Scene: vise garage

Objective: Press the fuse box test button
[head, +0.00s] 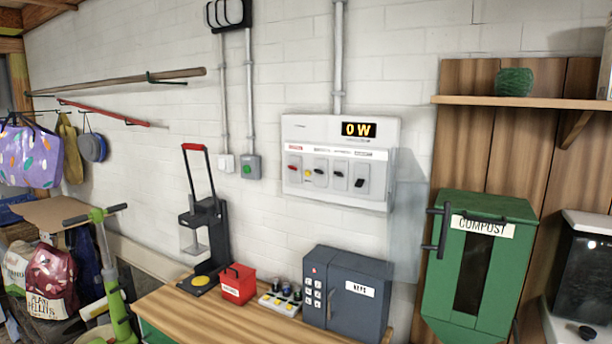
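The white fuse box (341,130) is mounted on the brick wall in the middle of the head view. Its display (358,130) reads "0 W" in orange. Below the display is a row of several switches with a red lever at the left end and dark levers to its right. A small yellow button (308,173), which looks like the test button, sits between the red lever and the first dark lever. Neither of my grippers is in view, and nothing covers the front of the fuse box.
A wooden bench (240,318) stands below, bearing a dark grey key safe (345,318), a red box (238,283) and a black lever press (204,232). A green compost bin (482,270) stands to the right.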

